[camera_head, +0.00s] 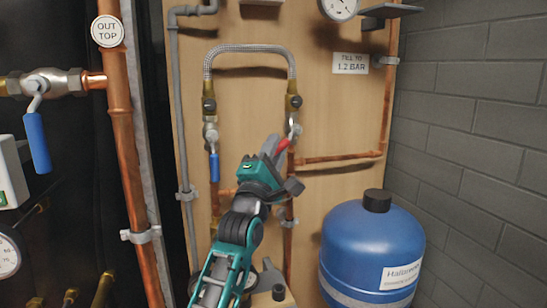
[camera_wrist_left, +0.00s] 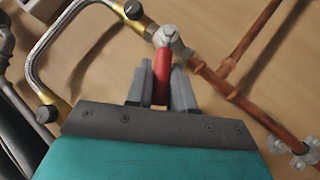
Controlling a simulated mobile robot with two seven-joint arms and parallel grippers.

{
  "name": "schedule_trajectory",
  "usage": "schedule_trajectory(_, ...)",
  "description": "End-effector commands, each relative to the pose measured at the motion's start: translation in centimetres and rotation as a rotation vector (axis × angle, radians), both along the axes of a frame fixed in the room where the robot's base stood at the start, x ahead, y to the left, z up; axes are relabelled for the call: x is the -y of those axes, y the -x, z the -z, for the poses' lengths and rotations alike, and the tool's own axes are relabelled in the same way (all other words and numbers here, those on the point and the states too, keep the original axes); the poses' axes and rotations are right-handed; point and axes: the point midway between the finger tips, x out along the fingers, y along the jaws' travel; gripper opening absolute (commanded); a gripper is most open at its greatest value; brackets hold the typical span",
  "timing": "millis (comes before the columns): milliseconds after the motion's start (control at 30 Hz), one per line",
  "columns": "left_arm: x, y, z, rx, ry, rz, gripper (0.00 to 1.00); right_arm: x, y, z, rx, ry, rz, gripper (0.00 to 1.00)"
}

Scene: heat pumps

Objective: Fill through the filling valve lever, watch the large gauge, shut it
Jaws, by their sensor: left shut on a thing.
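The filling valve lever (camera_wrist_left: 161,78) is red and sits between the two fingers of my left gripper (camera_wrist_left: 162,92), which is shut on it. In the head view the red lever (camera_head: 282,147) shows beside the fingertips of the left gripper (camera_head: 272,150), pointing down and to the left from its valve. The large gauge (camera_head: 339,8) is cut by the top edge of the head view, and its reading is too small to tell. A sign (camera_head: 351,63) below it reads "FILL TO 1.2 BAR". My right gripper is not in view.
A braided hose (camera_head: 250,48) loops above the valves. A blue lever (camera_head: 214,167) hangs down on the left valve. A blue tank (camera_head: 372,250) stands at the lower right, and a copper pipe (camera_head: 124,150) at the left. A larger blue lever (camera_head: 37,142) hangs at the far left.

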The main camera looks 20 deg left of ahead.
Motion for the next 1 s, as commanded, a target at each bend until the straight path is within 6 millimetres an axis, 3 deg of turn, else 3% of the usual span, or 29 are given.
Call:
schedule_trajectory(67, 0.12, -0.09, 0.76, 0.011, 0.030, 0.003, 0.00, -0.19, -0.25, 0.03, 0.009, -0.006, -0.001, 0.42)
schedule_trajectory(733, 0.12, -0.05, 0.83, 0.050, 0.085, 0.004, 0.00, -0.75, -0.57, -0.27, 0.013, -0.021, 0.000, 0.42)
schedule_trajectory(767, 0.12, -0.05, 0.83, 0.050, 0.085, 0.004, 0.24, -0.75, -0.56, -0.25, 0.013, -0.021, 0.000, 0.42)
schedule_trajectory(1000, 0.06, -0.02, 0.70, 0.053, 0.085, 0.004, 0.43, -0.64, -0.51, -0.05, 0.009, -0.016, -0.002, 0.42)
